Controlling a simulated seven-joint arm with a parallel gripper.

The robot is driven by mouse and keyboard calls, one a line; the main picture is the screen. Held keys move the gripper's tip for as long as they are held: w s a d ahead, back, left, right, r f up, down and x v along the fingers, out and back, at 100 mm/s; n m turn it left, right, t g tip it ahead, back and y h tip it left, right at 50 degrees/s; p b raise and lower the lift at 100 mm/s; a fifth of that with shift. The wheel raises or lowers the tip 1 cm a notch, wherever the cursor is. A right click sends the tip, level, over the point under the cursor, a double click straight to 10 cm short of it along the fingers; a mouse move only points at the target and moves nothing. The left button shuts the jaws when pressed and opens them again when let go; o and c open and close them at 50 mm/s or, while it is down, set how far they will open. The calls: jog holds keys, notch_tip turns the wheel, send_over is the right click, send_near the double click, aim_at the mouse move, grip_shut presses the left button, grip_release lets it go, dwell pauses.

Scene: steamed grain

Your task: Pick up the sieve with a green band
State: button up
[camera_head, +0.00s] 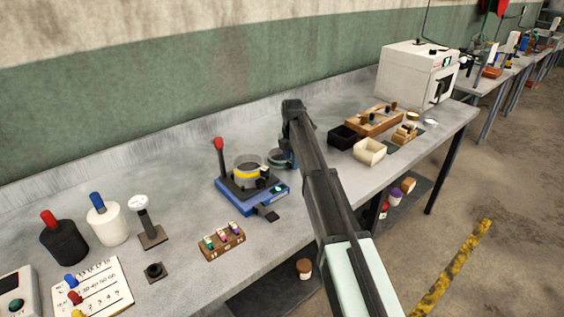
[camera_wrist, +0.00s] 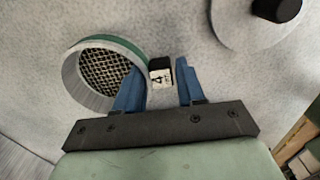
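The sieve with a green band (camera_wrist: 106,72) lies tilted in the wrist view, at the left, with its wire mesh facing the camera. A small black block with a white label marked 4 (camera_wrist: 161,76) sits at its right side and looks attached to it. My gripper (camera_wrist: 158,68) has two blue fingers, apart, with this block between them. A gap shows between the block and the right finger; contact at the left finger is unclear. In the head view the sieve (camera_head: 276,157) is partly hidden by my arm.
A yellow-banded sieve (camera_head: 247,174) stands on a blue-based device (camera_head: 262,198) to the left. A round grey lid with a black knob (camera_wrist: 236,22) is at the upper right. Wooden trays and a pale box (camera_head: 369,153) stand to the right of my arm.

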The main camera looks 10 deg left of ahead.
grip_shut()
jog(key=shift+r, duration=0.1)
notch_tip(320, 180, up, 8)
jog(key=shift+r, duration=0.25)
jog(key=s+a+r+n, duration=0.1)
jog(key=s+a+r, duration=0.1)
jog(key=s, duration=0.3)
jog(key=s+a+r+n, duration=0.1)
jog(key=s+a+r, duration=0.2)
jog(key=s, duration=0.1)
jog(key=s+a+r+n, duration=0.1)
jog(key=s+a+r, duration=0.1)
jog(key=s, duration=0.3)
jog(key=shift+s+a+r, duration=0.3)
jog(key=shift+r, duration=0.1)
jog(key=shift+s+n, duration=0.1)
jog(key=shift+n, duration=0.4)
